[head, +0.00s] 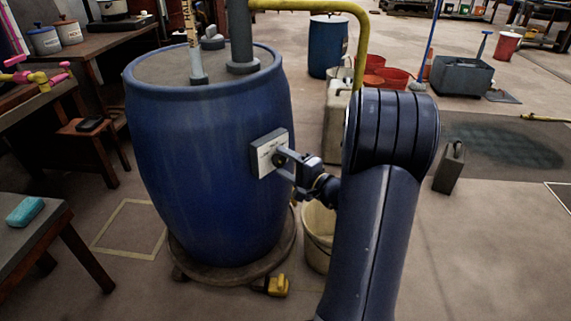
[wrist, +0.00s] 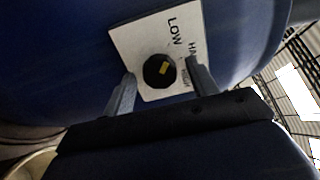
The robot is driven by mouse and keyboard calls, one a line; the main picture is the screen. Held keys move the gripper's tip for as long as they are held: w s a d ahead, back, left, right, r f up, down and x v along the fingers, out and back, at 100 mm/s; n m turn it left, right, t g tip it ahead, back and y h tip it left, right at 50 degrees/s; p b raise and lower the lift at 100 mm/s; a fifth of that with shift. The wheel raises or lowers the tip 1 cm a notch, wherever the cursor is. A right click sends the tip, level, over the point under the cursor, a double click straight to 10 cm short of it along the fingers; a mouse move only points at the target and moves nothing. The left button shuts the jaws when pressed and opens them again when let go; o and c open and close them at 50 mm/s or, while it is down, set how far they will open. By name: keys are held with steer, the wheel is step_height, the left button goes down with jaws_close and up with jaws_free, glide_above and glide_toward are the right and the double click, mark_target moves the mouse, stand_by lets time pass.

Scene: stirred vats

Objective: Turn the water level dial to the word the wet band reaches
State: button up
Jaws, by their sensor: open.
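The blue vat (head: 205,150) stands on a round wooden base. A white dial plate (head: 270,152) is on its right side. In the wrist view the plate (wrist: 128,45) reads LOW, with what look like HALF and HIGH partly hidden by a finger. Its black knob (wrist: 153,80) has a yellow mark (wrist: 165,69) pointing toward the right; the exact word is unclear. My gripper (wrist: 160,69) is open, its fingers on either side of the knob; contact is not clear. A pale lettered stick (head: 188,22) rises from the vat's top, with part of HALF readable. I cannot make out its wet band.
A yellow pipe (head: 310,5) arches over the vat's right side. A cream bucket (head: 318,240) stands beside the vat, below my arm. A yellow and black object (head: 276,286) lies on the floor.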

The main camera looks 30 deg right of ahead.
steer(key=p+v, duration=0.2)
steer(key=v, duration=0.8)
steer(key=shift+s+d+p, duration=0.15)
steer(key=shift+s+p, duration=0.15)
steer(key=shift+s, duration=0.1)
steer(key=b+x, duration=0.2)
steer(key=x, duration=0.9)
steer(key=shift+b, duration=0.35)
steer(key=shift+s, duration=0.1)
